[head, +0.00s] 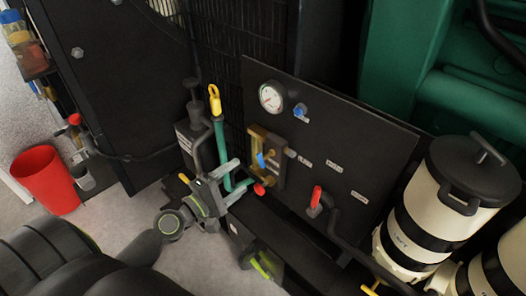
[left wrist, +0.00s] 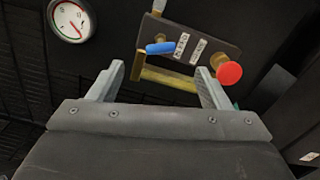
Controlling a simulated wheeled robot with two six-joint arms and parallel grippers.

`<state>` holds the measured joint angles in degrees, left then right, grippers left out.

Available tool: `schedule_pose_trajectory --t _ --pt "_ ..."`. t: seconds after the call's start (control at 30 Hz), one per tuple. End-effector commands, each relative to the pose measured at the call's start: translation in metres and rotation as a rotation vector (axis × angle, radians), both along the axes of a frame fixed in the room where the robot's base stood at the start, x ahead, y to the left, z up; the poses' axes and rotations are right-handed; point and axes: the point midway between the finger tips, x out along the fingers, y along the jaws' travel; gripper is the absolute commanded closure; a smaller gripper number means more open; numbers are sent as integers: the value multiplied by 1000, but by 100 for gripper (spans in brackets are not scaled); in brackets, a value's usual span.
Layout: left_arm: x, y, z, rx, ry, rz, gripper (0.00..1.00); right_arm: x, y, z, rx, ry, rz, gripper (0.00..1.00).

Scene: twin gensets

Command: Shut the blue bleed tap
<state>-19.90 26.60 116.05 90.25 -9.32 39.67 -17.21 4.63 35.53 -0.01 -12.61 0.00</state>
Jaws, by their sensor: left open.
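The blue bleed tap (head: 261,160) is a short blue lever on brass pipework at the left of the black panel. In the left wrist view its lever (left wrist: 160,48) lies roughly level, above a brass pipe (left wrist: 168,80) and beside small white labels. My left gripper (head: 244,175) is open, with its two grey fingers pointing at the pipework. In the left wrist view the lever lies beyond the fingertips (left wrist: 159,70), between their lines. I see no contact with it. My right gripper is not in view.
A red knob (left wrist: 229,73) sits close to the right fingertip. The panel (head: 335,140) also carries a gauge (head: 271,97), a blue knob (head: 300,110) and a red-handled valve (head: 316,197). A yellow-handled pipe (head: 215,100) stands left. White canisters (head: 420,220) stand right.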

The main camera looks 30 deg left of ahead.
Motion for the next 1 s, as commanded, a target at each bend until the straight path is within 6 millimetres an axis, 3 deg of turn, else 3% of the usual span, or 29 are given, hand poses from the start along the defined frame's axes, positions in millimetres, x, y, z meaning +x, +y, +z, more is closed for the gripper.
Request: schedule_pose_trajectory --t 0.1,0.5,0.7,1.0 --pt "23 -7 5 -4 -2 0 29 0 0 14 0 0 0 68" --pt "88 -24 1 0 0 0 29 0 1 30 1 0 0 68" --pt "101 -27 -1 0 1 0 29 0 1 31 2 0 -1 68" --pt "102 -28 -1 1 1 0 30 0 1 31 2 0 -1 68"
